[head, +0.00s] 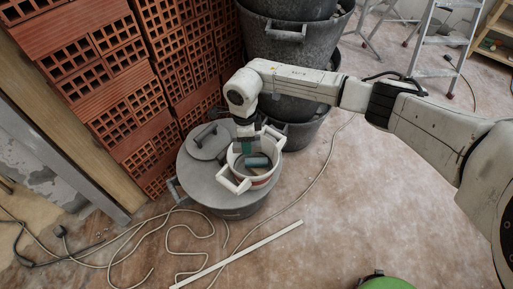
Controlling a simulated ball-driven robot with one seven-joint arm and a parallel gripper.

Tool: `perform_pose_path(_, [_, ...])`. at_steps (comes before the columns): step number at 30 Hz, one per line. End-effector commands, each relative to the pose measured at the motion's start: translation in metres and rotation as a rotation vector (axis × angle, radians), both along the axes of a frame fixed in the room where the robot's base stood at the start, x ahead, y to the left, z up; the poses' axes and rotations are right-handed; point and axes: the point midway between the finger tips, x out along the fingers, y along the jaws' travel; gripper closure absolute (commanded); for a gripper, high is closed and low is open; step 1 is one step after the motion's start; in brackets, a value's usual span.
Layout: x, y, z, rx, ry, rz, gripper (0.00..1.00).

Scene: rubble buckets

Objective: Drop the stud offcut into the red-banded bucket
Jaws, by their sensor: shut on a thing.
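A white bucket (237,184) with pale handles and a reddish band low on its side stands on a round grey lid. My gripper (247,149) points down over the bucket's mouth and is shut on a short blue-grey piece, which looks like the stud offcut (259,162). The piece shows within the outline of the bucket's opening. I cannot tell how far it is above the bottom. The fingertips are small and partly hidden in this view.
The grey lid (195,182) has a smaller round lid (208,141) on it, left of the bucket. Stacked bricks (100,60) stand behind left, dark tubs (285,45) behind. Cables and a long white strip (240,255) lie in front. Floor to the right is mostly clear, with a stepladder (440,40) far off.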

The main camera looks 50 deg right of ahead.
Motion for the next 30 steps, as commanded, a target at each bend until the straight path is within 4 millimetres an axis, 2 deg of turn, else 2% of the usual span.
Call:
perform_pose_path(1, [0.001,-0.010,-0.019,0.000,-0.002,-0.117,0.81])
perform_pose_path(3, [0.002,-0.022,-0.027,0.000,-0.004,-0.281,0.81])
perform_pose_path(7, [0.003,-0.040,-0.038,0.002,-0.008,-0.523,0.81])
perform_pose_path(12, [0.003,-0.051,-0.042,0.004,-0.010,-0.695,0.81])
perform_pose_path(20, [0.003,-0.053,-0.053,0.005,-0.010,-0.733,0.81])
perform_pose_path(30, [0.002,-0.053,-0.091,0.005,-0.009,-0.731,0.81])
